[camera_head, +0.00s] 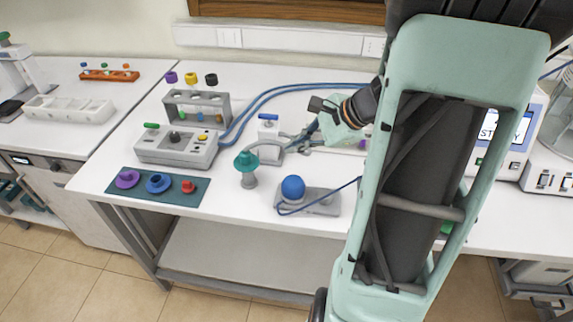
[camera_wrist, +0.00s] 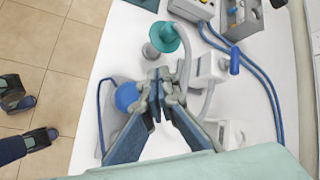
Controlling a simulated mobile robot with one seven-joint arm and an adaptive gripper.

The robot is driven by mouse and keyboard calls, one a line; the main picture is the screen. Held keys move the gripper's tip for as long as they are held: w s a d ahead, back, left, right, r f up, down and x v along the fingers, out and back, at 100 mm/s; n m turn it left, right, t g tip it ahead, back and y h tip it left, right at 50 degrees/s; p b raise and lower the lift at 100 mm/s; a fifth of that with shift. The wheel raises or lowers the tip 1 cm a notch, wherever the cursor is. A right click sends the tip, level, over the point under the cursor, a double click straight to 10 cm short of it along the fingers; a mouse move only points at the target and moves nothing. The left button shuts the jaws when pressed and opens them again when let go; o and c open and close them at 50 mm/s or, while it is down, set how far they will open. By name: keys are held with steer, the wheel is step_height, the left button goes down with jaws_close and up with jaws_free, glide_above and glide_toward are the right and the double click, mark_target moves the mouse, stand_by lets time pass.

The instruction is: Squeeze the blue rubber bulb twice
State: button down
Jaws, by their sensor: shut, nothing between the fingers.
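The blue rubber bulb (camera_head: 293,187) sits on a grey base (camera_head: 322,203) near the front edge of the white table. A thin blue tube runs from the base. In the wrist view the bulb (camera_wrist: 125,96) lies just left of my fingers. My gripper (camera_head: 287,145) is beyond the bulb in the head view, apart from it. Its fingertips (camera_wrist: 159,84) are together in the wrist view, with nothing held. My arm hides part of the table to the right.
A teal funnel-like piece (camera_head: 246,160) on a grey stand is close to the left of my gripper. A white device with a blue top (camera_head: 268,128) stands behind. A dark mat (camera_head: 158,187) with coloured pieces and a control box (camera_head: 175,147) are further left.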

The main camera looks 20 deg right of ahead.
steer(key=shift+s+d+r+m, duration=0.2)
steer(key=shift+r+m, duration=0.1)
steer(key=shift+m, duration=0.4)
steer(key=shift+f, duration=0.1)
steer(key=b, duration=0.6)
glide_above(291, 179)
steer(key=s, duration=0.1)
steer(key=f, duration=0.7)
steer(key=shift+s+d+f, duration=0.15)
steer(key=shift+d+f, duration=0.1)
steer(key=shift+d, duration=0.15)
steer(key=shift+f+b, duration=0.35)
steer(key=shift+f, duration=0.3)
steer(key=shift+f+b, duration=0.4)
steer(key=shift+b, duration=0.1)
steer(key=shift+f+b, duration=0.9)
stand_by(0.3)
stand_by(0.4)
steer(key=shift+r+p, duration=1)
steer(key=shift+r, duration=0.35)
